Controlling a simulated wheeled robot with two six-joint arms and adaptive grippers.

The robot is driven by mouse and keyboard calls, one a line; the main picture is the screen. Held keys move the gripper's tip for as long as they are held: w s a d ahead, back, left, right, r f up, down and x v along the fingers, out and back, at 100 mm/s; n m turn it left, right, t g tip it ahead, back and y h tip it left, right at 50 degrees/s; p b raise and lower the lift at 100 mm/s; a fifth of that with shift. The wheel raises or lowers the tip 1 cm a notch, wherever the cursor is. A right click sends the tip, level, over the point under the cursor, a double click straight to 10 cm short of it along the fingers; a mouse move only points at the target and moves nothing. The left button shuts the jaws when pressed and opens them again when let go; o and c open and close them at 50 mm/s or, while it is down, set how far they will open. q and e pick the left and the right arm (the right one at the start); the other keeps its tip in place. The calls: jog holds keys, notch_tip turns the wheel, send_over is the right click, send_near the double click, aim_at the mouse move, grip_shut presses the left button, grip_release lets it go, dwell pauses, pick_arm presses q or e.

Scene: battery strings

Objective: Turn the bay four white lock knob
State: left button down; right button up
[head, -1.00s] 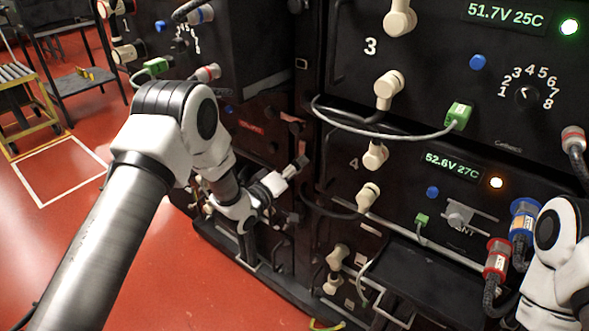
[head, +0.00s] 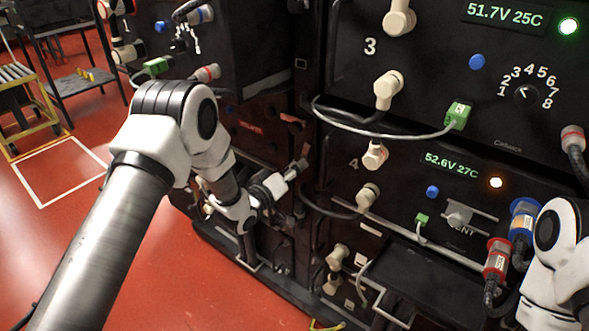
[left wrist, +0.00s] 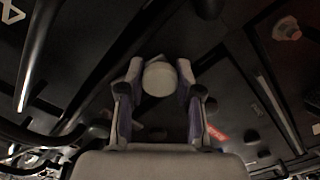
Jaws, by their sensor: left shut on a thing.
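My left gripper (head: 297,168) is at the left edge of bay four, to the left of the bay's "4" label (head: 353,164). In the left wrist view the fingers (left wrist: 159,82) are shut on a round white knob (left wrist: 159,79), one finger on each side. I take this for the bay four lock knob, since part of a "4" mark (left wrist: 11,12) shows on the panel at the upper left. In the head view I cannot make out the knob apart from the gripper. My right gripper is outside the frames; only part of my right arm shows.
Cream plugs (head: 375,155) and (head: 368,195) stick out of bay four, right of the left gripper. A black cable (head: 330,210) loops near it. A green plug (head: 458,115) with a grey cable hangs above. Red floor (head: 190,290) is open at the lower left.

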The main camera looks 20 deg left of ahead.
pick_arm(q)
jog(key=m, duration=0.3)
jog(key=shift+m, duration=0.4)
jog(key=m, duration=0.3)
jog(key=shift+m+b, duration=0.3)
jog(key=m, duration=0.4)
jog(key=shift+b, duration=0.3)
jog(key=shift+m, duration=1.9)
jog(key=c, duration=0.8)
grip_release()
jog(key=shift+o, duration=0.2)
